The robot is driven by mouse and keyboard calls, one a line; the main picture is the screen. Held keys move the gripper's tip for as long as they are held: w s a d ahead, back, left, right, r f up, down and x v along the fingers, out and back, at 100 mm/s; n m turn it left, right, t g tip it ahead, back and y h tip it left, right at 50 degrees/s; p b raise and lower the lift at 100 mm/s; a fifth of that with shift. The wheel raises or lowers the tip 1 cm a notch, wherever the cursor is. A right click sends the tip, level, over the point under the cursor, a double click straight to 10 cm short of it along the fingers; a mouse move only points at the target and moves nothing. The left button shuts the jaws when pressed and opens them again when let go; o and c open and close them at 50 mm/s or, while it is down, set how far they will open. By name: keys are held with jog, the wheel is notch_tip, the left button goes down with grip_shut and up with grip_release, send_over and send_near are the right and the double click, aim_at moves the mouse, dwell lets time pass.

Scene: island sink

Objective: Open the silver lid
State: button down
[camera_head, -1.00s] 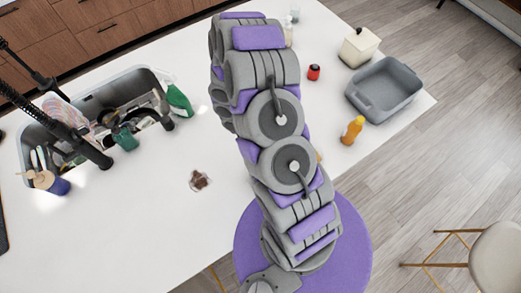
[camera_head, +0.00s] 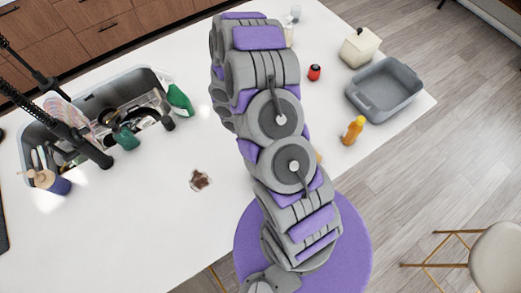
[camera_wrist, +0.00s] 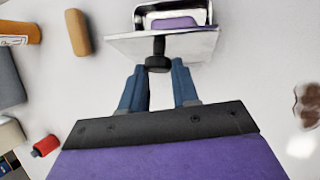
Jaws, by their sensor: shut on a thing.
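In the wrist view my gripper (camera_wrist: 159,66) has its two blue fingers on either side of the black knob (camera_wrist: 157,48) of the silver lid (camera_wrist: 200,43). It is shut on the knob. The lid shows as a shiny plate at the top middle. Behind it is a silver container (camera_wrist: 140,14) with a bright rim and a purple patch, perhaps a reflection, inside. How far the lid stands from the container is hard to tell. In the head view my own arm hides the gripper, the lid and the container.
A sink (camera_head: 90,100) full of dishes is at the left. A brown item (camera_head: 200,180) lies on clear white counter.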

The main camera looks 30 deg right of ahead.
dwell(0.5)
jog(key=c, duration=1.1)
grip_release()
jog(key=b+v, duration=0.2)
jog(key=v, duration=1.5)
jog(key=shift+o, duration=0.2)
jog(key=shift+w+a+r, duration=0.15)
